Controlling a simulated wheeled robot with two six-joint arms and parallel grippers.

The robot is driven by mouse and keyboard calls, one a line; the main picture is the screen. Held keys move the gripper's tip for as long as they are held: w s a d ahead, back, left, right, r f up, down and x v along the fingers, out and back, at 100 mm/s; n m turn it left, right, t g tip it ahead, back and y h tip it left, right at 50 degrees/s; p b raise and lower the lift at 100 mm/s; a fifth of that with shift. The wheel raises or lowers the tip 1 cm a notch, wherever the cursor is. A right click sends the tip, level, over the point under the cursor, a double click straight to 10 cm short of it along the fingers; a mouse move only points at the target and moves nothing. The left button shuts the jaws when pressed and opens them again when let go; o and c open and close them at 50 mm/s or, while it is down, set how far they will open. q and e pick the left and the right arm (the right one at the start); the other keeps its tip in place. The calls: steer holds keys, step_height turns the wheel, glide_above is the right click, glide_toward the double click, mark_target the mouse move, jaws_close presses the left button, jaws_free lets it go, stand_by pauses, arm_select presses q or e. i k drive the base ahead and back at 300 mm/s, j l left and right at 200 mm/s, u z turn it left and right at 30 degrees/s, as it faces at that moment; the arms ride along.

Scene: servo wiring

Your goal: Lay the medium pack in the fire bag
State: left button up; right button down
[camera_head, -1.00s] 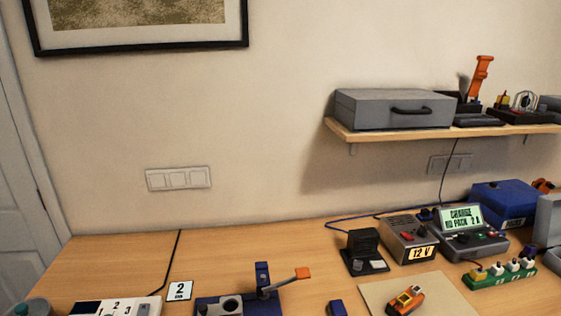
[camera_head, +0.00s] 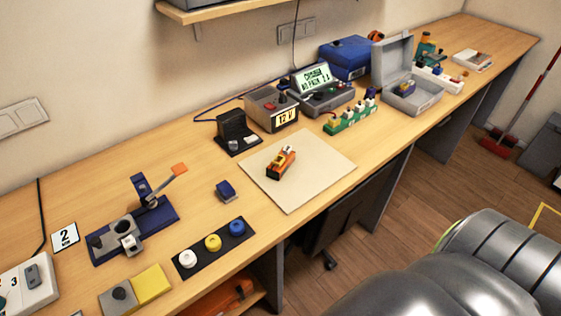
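No label marks the medium pack, and I cannot tell for sure which object it is. An orange and dark block (camera_head: 281,163) lies on a beige mat (camera_head: 320,178). A small dark blue block (camera_head: 226,190) lies on the bench left of the mat. I cannot clearly identify the fire bag. An open grey case (camera_head: 422,101) with its lid up stands farther right, with a small blue and yellow item (camera_head: 407,88) inside. The charger (camera_head: 325,97) has a lit screen reading CHARGE, NO PACK. Neither of my grippers is in view.
A 12 V supply (camera_head: 272,110) stands left of the charger. A green strip (camera_head: 350,118) with several coloured knobs lies in front of it. A closed blue box (camera_head: 345,58) is behind. A lever press (camera_head: 132,228) and a dark button strip (camera_head: 211,246) occupy the left bench.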

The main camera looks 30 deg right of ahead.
mark_target(419, 103)
steer(key=k+l+z, duration=0.1)
steer(key=k+l, duration=0.15)
steer(key=k+l+z, duration=0.1)
steer(key=k+l, duration=0.15)
steer(key=l, duration=0.2)
steer(key=k+l+z, duration=0.1)
steer(key=l, duration=0.25)
steer(key=k+l+z, duration=0.15)
steer(key=k+l, duration=0.2)
